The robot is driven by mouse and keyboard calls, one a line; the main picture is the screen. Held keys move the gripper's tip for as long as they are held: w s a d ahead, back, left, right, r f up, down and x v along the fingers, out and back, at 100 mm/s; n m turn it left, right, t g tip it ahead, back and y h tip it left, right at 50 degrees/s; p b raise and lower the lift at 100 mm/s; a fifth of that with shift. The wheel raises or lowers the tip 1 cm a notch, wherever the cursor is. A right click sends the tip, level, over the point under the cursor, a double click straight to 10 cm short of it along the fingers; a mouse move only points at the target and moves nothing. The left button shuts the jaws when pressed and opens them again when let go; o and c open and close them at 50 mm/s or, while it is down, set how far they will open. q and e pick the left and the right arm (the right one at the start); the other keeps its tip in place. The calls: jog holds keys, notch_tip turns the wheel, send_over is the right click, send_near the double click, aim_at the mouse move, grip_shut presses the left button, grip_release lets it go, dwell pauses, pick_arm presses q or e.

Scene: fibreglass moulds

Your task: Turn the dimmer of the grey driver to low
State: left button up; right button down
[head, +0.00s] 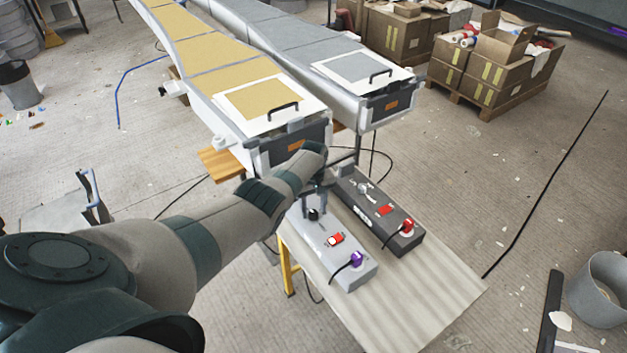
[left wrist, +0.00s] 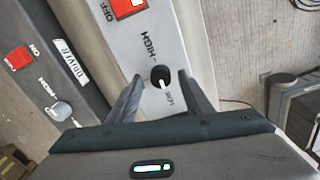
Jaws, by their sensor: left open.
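The grey driver (head: 326,262) is a light grey box on a board, with a black dimmer knob (head: 313,214) at its far end. In the left wrist view the black knob (left wrist: 160,77) has a white mark pointing down toward the small LOW label; HIGH is printed above it. My left gripper (head: 317,192) is over that end of the box. In the left wrist view its open fingers (left wrist: 161,80) stand one on each side of the knob, with visible gaps. Whether they reach the knob's height is unclear. My right gripper is not in view.
A dark driver (head: 398,240) with a grey knob (head: 364,187) lies right beside the grey one. The grey driver has a red switch (head: 335,239) and a purple plug (head: 356,259) with a cable. Long moulds (head: 230,75) stand behind. The board (head: 430,291) is bare toward the front right.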

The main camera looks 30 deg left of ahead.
aim_at(314, 212)
pick_arm(q)
notch_tip(314, 212, up, 2)
jog(key=shift+r+p, duration=0.15)
jog(key=shift+p, duration=0.3)
jog(key=shift+r, duration=0.35)
notch_tip(314, 212, up, 13)
jog(key=b, duration=0.2)
jog(key=shift+r, duration=0.2)
jog(key=shift+f, duration=0.1)
